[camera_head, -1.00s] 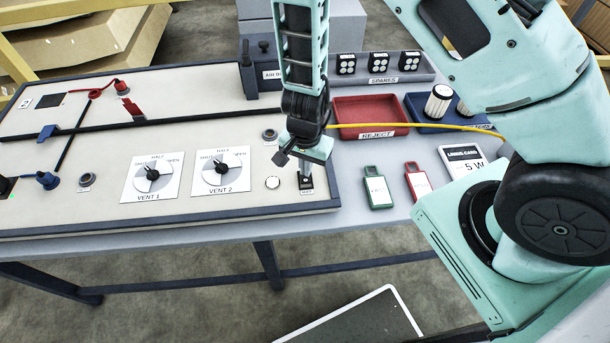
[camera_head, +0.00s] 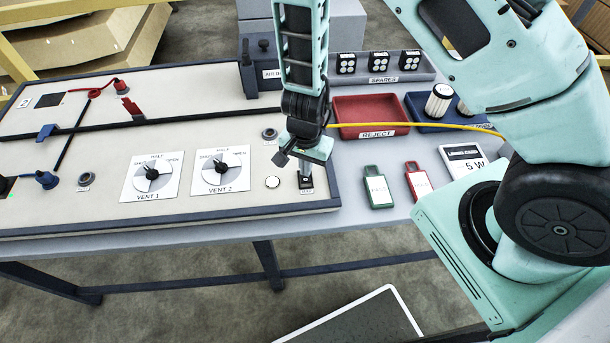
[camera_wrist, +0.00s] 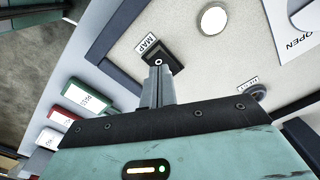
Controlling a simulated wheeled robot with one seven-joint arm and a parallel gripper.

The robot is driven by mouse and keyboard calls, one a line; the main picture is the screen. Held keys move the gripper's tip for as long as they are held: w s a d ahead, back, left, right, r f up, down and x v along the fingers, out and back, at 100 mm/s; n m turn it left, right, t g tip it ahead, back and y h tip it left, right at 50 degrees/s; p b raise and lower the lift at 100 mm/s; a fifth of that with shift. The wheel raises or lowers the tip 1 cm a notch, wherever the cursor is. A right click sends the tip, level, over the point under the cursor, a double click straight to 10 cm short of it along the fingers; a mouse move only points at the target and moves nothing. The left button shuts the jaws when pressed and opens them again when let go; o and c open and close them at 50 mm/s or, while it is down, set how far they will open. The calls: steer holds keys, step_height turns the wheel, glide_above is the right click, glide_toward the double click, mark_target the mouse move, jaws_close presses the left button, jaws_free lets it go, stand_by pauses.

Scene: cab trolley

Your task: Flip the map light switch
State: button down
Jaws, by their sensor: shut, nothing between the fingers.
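The map light switch (camera_head: 306,182) is a small black switch near the front right corner of the cream panel. In the wrist view the switch (camera_wrist: 154,52) sits beside a label reading MAP. My gripper (camera_head: 304,172) points down at it from above. In the wrist view the closed fingertips (camera_wrist: 157,72) are at the switch and overlap its near part. I cannot tell whether they touch it. The fingers are together with nothing between them. The switch's lever position is partly hidden by the fingers.
A round white button (camera_head: 272,182) is left of the switch, with the VENT 2 dial (camera_head: 221,170) further left. A dark rim (camera_head: 334,190) edges the panel. Green (camera_head: 377,187) and red (camera_head: 417,181) tags lie right of it. The red REJECT tray (camera_head: 370,112) is behind.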

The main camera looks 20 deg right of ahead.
mark_target(306, 179)
steer(key=shift+f+b, duration=1)
steer(key=shift+f, duration=0.2)
stand_by(0.4)
step_height(306, 179, up, 7)
steer(key=p, duration=0.7)
steer(key=shift+r, duration=0.1)
stand_by(0.5)
steer(key=s+a+r+n+y+b, duration=0.1)
steer(key=s+a+r+n+y, duration=0.15)
steer(key=a+r+n, duration=0.4)
steer(key=s+r+n+h+b, duration=0.2)
steer(key=s+r+n, duration=0.9)
steer(key=s+r, duration=0.4)
step_height(306, 179, up, 2)
steer(key=shift+s+d+r+b, duration=0.1)
steer(key=shift+s+d+b, duration=0.2)
steer(key=shift+d, duration=0.15)
